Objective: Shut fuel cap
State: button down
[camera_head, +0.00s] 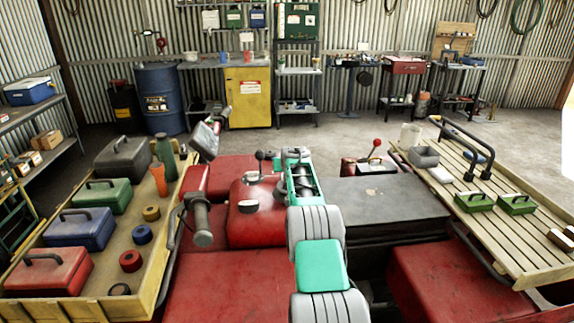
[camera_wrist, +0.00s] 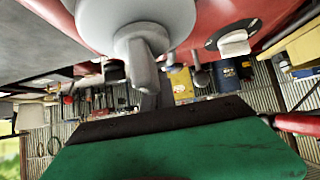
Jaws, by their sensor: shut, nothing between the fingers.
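The red fuel tank (camera_head: 262,222) sits in the middle of the red quad. A pale grey round cap (camera_head: 252,178) is on top of the tank. In the wrist view, which is upside down, a large light-grey round piece with a stubby grey lever (camera_wrist: 143,62) hangs near the red surface and looks like the fuel cap. Whether it is fully seated cannot be told. My gripper (camera_head: 294,153) is just right of the cap. In the wrist view its dark shut fingers (camera_wrist: 152,98) are close to the grey lever; contact is unclear.
A black-and-white fitting (camera_head: 247,206) stands on the tank's near side. A black-knobbed lever (camera_head: 259,156) rises behind the cap. The handlebar grip (camera_head: 202,222) is at the left. Racks with toolboxes (camera_head: 86,227) and green boxes (camera_head: 474,201) flank the quad.

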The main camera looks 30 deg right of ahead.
jog(key=s+a+r, duration=0.2)
jog(key=s+r, duration=0.2)
jog(key=r, duration=0.8)
jog(key=shift+s+a+b, duration=0.2)
jog(key=shift+s+b, duration=0.15)
jog(key=shift+b, duration=0.1)
